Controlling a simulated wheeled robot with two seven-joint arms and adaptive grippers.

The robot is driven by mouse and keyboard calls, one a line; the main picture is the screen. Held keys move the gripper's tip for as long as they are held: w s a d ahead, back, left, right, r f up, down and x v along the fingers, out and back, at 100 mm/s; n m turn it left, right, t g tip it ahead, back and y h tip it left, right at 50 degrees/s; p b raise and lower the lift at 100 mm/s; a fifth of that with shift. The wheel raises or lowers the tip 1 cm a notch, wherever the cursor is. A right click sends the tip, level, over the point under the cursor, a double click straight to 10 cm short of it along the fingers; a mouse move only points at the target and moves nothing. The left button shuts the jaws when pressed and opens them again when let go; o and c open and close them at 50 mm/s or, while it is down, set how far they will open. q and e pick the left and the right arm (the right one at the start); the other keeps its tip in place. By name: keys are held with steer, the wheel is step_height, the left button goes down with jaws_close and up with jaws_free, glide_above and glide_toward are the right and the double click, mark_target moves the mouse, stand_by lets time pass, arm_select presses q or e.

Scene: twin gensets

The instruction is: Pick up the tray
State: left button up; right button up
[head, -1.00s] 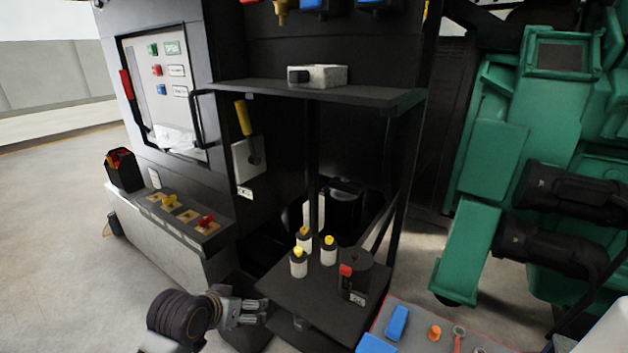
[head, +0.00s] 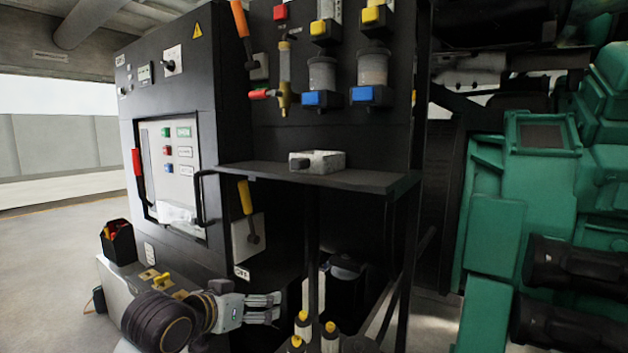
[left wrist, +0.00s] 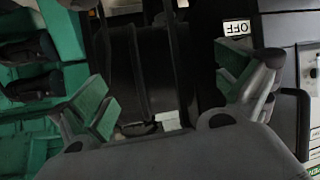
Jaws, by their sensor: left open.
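My right gripper is not in view.
The upper shelf (head: 370,182) has bare room right of the box. Several yellow-capped bottles (head: 303,326) stand below, right of my gripper. A yellow-handled lever (head: 246,198) and dark shelf posts are close. Green machinery (head: 510,180) fills the right.

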arm_select(q)
step_height(320, 180, up, 15)
steer(key=d+m+t+h, duration=0.1)
steer(key=d+t+h, duration=0.1)
steer(key=d, duration=0.1)
steer(key=m+t+h, duration=0.1)
steer(key=m+h, duration=0.1)
steer(key=h, duration=0.1)
glide_toward(295, 155)
steer(key=s, duration=0.1)
steer(key=s+d, duration=0.1)
steer(key=s, duration=0.1)
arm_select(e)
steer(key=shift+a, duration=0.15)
arm_select(q)
steer(key=p+x, duration=0.1)
steer(key=x, duration=0.6)
steer(key=shift+w+r, duration=0.15)
steer(key=shift+r, duration=0.05)
steer(key=shift+w+d+p, duration=0.35)
steer(key=shift+w+d, duration=0.1)
steer(key=shift+w, duration=0.15)
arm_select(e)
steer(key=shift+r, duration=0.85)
arm_select(q)
steer(key=shift+w, duration=0.1)
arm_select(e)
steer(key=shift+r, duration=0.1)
